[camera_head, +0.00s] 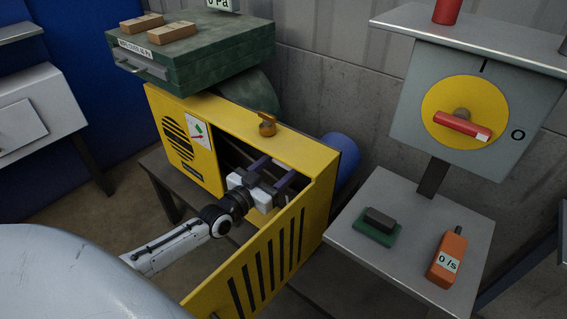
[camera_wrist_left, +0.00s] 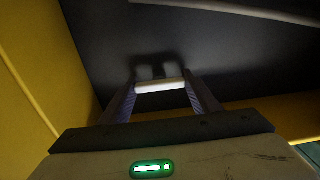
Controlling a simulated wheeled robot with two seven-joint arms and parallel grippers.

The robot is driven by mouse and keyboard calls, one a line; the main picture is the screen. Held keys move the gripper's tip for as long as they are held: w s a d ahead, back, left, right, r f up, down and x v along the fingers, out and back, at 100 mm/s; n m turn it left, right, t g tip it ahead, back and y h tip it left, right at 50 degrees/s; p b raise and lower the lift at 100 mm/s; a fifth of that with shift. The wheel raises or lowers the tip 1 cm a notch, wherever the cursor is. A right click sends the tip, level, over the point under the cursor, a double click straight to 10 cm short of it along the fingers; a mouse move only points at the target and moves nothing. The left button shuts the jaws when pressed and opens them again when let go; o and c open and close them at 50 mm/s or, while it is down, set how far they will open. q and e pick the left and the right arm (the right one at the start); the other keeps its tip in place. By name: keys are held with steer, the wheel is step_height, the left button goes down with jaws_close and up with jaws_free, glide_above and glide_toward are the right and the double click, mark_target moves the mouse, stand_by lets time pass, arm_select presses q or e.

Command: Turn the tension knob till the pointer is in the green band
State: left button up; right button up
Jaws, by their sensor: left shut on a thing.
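The open yellow cabinet (camera_head: 275,143) stands in the middle of the head view. My left gripper (camera_head: 275,172) reaches into its opening, fingers pointing inward. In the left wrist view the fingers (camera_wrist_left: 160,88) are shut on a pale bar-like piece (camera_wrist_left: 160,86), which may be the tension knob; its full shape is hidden. A small white gauge (camera_head: 198,133) with green and red marks is on the cabinet's front. It is too small to tell whether the pointer is in the green band. A brass knob-like fitting (camera_head: 267,125) stands on the cabinet top, apart from the gripper. My right gripper is out of view.
The slotted cabinet door (camera_head: 265,262) stands open beside my left arm. A green case (camera_head: 200,58) with wooden blocks is behind. At right are a yellow dial with a red handle (camera_head: 462,125) and a grey shelf (camera_head: 395,205) holding an orange meter (camera_head: 447,260) and a green-based block (camera_head: 376,228).

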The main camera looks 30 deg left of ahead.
arm_select(q)
steer(key=shift+n, duration=0.9)
steer(key=o, duration=1)
steer(key=shift+o, duration=0.2)
steer(key=shift+s, duration=0.15)
steer(key=s+p, duration=0.1)
steer(key=s, duration=0.9)
steer(key=shift+a, duration=0.45)
